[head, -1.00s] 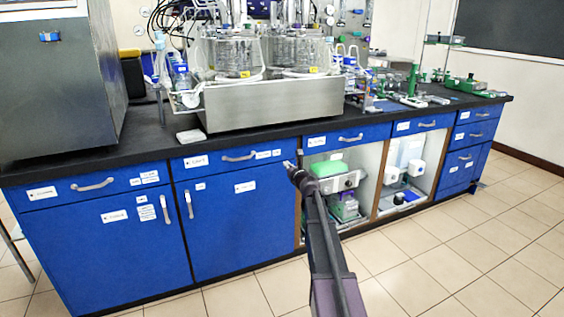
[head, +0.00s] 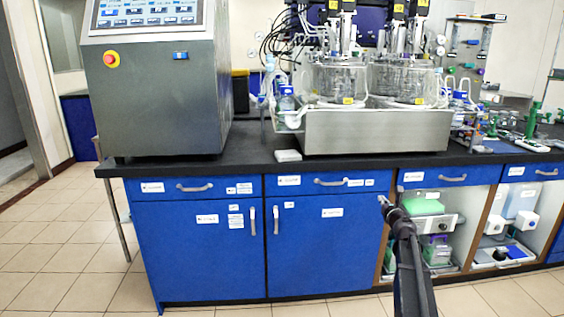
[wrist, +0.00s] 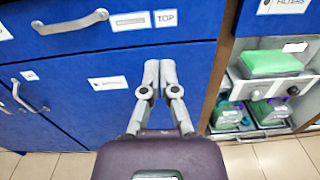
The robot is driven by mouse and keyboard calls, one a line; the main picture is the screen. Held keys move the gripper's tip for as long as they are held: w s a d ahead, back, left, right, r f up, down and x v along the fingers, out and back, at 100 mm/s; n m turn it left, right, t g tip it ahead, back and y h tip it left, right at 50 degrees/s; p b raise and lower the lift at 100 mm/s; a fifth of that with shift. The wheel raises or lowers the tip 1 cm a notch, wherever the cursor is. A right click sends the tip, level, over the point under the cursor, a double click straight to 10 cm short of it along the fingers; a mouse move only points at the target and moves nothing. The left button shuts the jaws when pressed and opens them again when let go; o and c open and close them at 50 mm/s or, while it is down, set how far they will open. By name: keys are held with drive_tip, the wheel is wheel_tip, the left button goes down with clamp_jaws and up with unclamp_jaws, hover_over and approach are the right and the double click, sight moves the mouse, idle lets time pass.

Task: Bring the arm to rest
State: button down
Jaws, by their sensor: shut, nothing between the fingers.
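My gripper (head: 382,200) is stretched out low in front of the blue cabinet (head: 330,240), near the edge between a closed door and the open shelf bay. In the wrist view my gripper (wrist: 159,64) points at the blue cabinet front (wrist: 100,70), below a drawer with a grey handle (wrist: 70,22). Its two grey fingers are together and hold nothing. The gap between fingertips and cabinet front is hard to judge. My arm reaches up from the bottom edge of the head view.
Twin glass bioreactors (head: 335,82) stand in a steel tray (head: 375,132) on the black worktop (head: 245,160). A grey control cabinet (head: 160,115) stands at left. The open bay holds a green-topped device (head: 422,207). Tiled floor (head: 60,240) at left is clear.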

drive_tip(key=s+a+f+m+g, duration=0.6)
drive_tip(key=s+a+m, duration=0.4)
drive_tip(key=s+m, duration=0.2)
drive_tip(key=s+a+f+m+g+p, duration=0.1)
drive_tip(key=s+a+f+m+g, duration=0.5)
drive_tip(key=s+a+m, duration=0.5)
drive_tip(key=s+a+f+m+g, duration=0.6)
drive_tip(key=s+a+m, duration=0.2)
drive_tip(key=s+m, duration=0.5)
wheel_tip(320, 180, up, 35)
drive_tip(key=p, duration=3.4)
drive_tip(key=shift+s+d+f+n, duration=0.2)
drive_tip(key=shift+s+n, duration=0.1)
drive_tip(key=shift+s, duration=0.05)
